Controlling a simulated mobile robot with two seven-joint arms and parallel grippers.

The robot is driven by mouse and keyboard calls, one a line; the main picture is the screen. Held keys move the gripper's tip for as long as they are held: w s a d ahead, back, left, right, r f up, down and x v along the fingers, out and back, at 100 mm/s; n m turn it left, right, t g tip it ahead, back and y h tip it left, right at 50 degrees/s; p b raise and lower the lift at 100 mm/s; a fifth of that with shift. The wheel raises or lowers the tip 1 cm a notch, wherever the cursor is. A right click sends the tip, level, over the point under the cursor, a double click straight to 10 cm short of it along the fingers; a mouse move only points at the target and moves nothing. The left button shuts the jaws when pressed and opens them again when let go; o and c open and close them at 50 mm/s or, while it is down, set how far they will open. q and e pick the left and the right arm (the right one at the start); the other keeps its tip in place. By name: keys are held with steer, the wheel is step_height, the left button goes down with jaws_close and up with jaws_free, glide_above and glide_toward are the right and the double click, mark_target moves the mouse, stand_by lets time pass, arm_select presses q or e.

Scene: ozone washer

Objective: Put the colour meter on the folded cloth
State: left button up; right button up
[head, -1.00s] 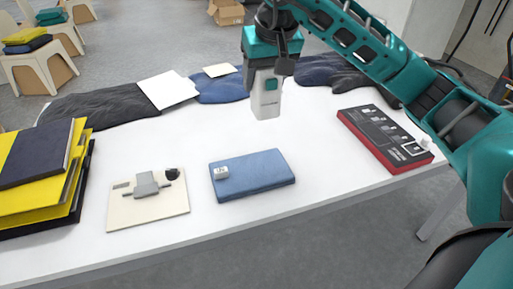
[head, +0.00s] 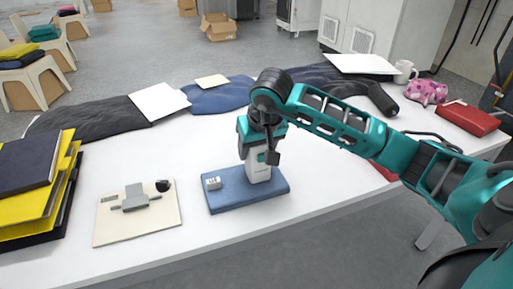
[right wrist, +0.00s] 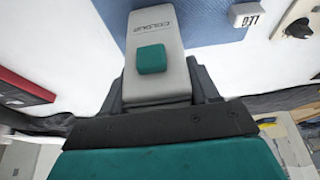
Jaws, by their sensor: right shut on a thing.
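The colour meter (head: 257,172), a pale grey body with a teal button, is upright in my right gripper (head: 262,150). The gripper is shut on its upper part. The meter's lower end is over the right half of the folded blue cloth (head: 235,198) and looks to be at its surface; whether it touches, I cannot tell. In the right wrist view the meter (right wrist: 157,35) shows lettering, and its far end overlaps the cloth (right wrist: 205,22). A small white marked block (head: 213,183) lies on the cloth's left part. My left gripper is not in view.
A cream board with a grey device (head: 135,215) lies left of the cloth. A red-edged item (head: 384,172) is partly behind my right arm. Dark and blue garments lie along the back. White table is free behind the cloth.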

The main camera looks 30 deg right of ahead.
steer(key=shift+r, duration=0.15)
steer(key=shift+f, duration=0.2)
steer(key=o, duration=1.3)
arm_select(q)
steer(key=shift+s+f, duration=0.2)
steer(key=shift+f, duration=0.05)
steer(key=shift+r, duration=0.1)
arm_select(e)
steer(key=shift+r, duration=0.1)
steer(key=shift+r, duration=0.25)
steer(key=p+v, duration=0.1)
steer(key=v, duration=1)
steer(key=shift+s+a+f+p, duration=0.1)
steer(key=shift+p, duration=0.3)
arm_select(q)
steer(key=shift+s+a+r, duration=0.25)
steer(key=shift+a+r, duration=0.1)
arm_select(e)
steer(key=shift+s+r, duration=0.2)
steer(key=shift+r, duration=0.15)
